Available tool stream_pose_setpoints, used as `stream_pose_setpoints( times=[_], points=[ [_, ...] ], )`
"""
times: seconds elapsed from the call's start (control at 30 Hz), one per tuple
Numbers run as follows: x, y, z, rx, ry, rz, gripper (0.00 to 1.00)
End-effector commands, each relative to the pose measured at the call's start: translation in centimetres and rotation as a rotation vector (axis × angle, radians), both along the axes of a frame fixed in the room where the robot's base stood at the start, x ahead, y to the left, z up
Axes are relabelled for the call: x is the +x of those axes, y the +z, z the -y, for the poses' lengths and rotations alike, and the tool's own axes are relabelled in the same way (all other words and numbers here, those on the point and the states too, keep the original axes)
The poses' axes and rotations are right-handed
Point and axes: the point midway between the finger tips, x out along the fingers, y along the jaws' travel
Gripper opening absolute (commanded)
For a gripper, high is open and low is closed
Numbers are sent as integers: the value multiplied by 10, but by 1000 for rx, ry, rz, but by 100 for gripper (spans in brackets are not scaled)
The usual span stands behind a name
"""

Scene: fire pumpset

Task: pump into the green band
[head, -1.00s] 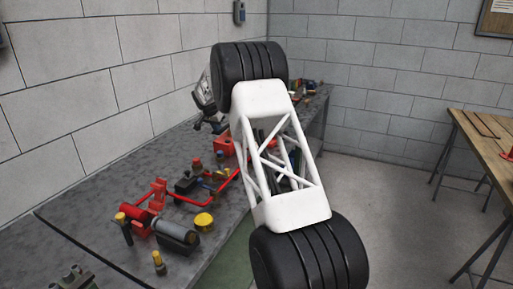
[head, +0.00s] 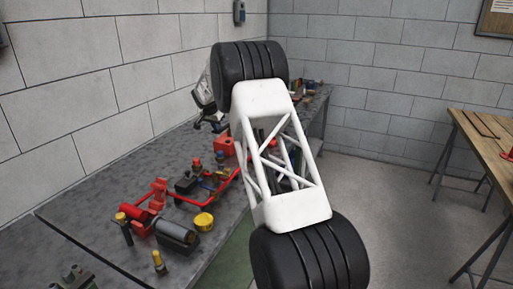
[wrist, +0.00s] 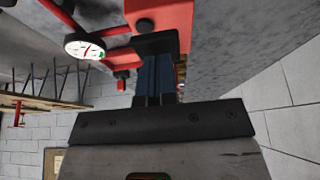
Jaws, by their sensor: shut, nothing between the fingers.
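In the wrist view a round white gauge (wrist: 85,46) with a red needle and a small green patch near its lower right rim is mounted on red pipework. I cannot tell exactly where the needle reads. My gripper's blue-grey fingers (wrist: 155,78) are together, with nothing seen held, and their tips are close to a black part (wrist: 155,42) below a red block (wrist: 165,18). Contact is unclear. In the head view my gripper (head: 218,126) is over the bench, partly hidden by my arm. The red pump frame (head: 190,203) lies on the bench; the gauge cannot be made out there.
The grey bench (head: 100,185) runs along the left wall. A wooden table (head: 485,135) is at right, with open floor between.

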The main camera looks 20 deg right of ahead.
Motion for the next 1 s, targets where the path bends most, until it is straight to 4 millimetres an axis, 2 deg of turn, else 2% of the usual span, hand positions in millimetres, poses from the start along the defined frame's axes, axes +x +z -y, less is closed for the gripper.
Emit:
stream_pose_setpoints(
  times=[1.0],
  points=[
    [0, -44, 0, 0, 1, -2, 0]
  ],
)
